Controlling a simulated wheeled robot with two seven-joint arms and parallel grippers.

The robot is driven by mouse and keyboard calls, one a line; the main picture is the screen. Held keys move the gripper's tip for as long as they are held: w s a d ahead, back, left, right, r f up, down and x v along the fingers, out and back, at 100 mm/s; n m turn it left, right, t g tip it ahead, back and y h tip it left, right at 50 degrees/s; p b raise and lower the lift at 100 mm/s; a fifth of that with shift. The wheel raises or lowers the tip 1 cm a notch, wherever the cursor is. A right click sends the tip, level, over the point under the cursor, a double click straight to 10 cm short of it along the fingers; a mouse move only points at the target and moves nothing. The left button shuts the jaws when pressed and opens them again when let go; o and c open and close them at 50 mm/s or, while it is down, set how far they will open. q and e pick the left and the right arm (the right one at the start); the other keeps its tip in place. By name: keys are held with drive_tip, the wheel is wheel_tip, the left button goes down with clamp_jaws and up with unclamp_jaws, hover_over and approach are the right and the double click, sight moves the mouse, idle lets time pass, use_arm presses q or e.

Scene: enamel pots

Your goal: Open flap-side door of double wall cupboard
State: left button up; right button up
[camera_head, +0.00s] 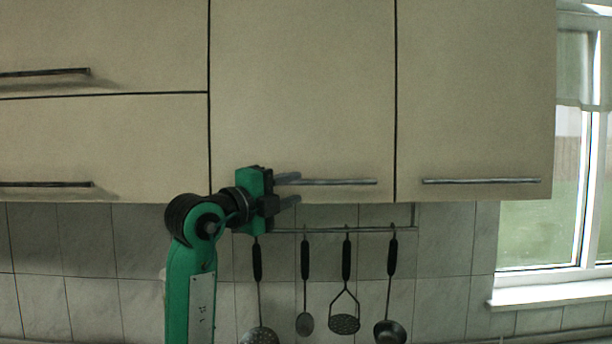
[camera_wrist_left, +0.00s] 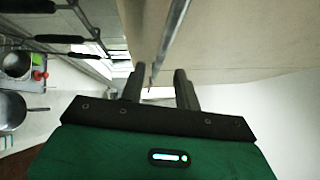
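The double wall cupboard has two beige doors. The flap-side door (camera_head: 300,90) is the left of the two, beside the flap cupboard, and it is closed. Its horizontal bar handle (camera_head: 335,182) runs along its lower edge. My left gripper (camera_head: 290,190) is at the left end of this handle, with its fingers open and pointing right. In the left wrist view the bar (camera_wrist_left: 172,38) runs between the two open fingers (camera_wrist_left: 158,74), with a gap to each. The other door (camera_head: 475,90) is closed too. My right gripper is not in view.
A flap cupboard (camera_head: 100,145) with two closed fronts is at the left. A rail (camera_head: 330,230) under the cupboard carries several hanging utensils, close below my left gripper. A window (camera_head: 550,150) is at the right. Pots (camera_wrist_left: 15,65) show in the wrist view.

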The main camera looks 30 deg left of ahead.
sight(308, 184)
use_arm(q)
drive_tip(key=p+x, duration=0.1)
drive_tip(key=x, duration=0.4)
clamp_jaws()
